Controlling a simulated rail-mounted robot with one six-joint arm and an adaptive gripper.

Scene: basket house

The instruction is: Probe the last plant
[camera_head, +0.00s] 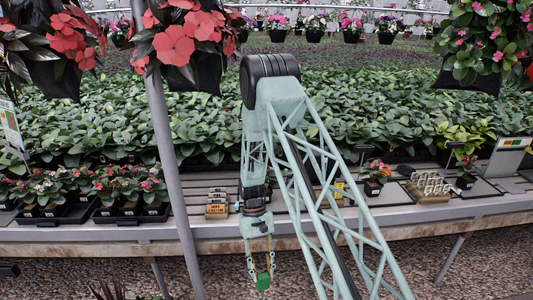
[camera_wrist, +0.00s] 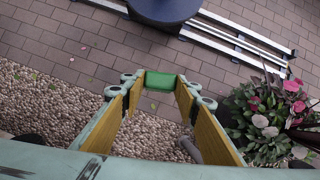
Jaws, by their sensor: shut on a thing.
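My gripper (camera_head: 262,273) hangs low in front of the bench edge in the head view, pointing down. It is shut on a small green block-like piece (camera_head: 263,282), which also shows between the fingertips in the wrist view (camera_wrist: 160,82). Whether this is the probe I cannot tell. A small potted plant with red flowers (camera_head: 376,172) stands on the bench right of my arm. Another small potted plant (camera_head: 466,170) stands further right. Several potted flowers (camera_head: 128,187) fill black trays at the left. Which one is the last plant is not clear.
The slatted bench (camera_head: 225,230) has a raised front edge. A peg rack (camera_head: 430,187) and a tilted panel (camera_head: 508,157) stand at its right; a stack of blocks (camera_head: 216,205) is left of my arm. A grey post (camera_head: 170,150) and hanging baskets (camera_head: 185,45) are in front.

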